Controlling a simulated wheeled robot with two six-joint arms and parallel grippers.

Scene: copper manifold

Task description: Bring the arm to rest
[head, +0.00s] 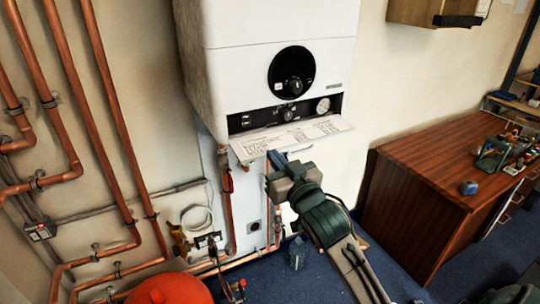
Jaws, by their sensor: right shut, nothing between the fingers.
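My right arm comes in from the bottom right. My right gripper (275,170) is shut and empty, just under the boiler's lowered front flap (290,138). I cannot tell whether it touches the flap. The white boiler (275,30) hangs on the wall, with a round black dial (291,73) and a dark control strip above the flap. My left gripper is not in view.
Copper pipes (105,90) run down the wall at left. A red rounded vessel (168,290) stands at the bottom. A brown wooden desk (425,185) with small items stands at right. Blue carpet (465,255) shows beside it. A wooden wall cabinet (420,10) hangs at upper right.

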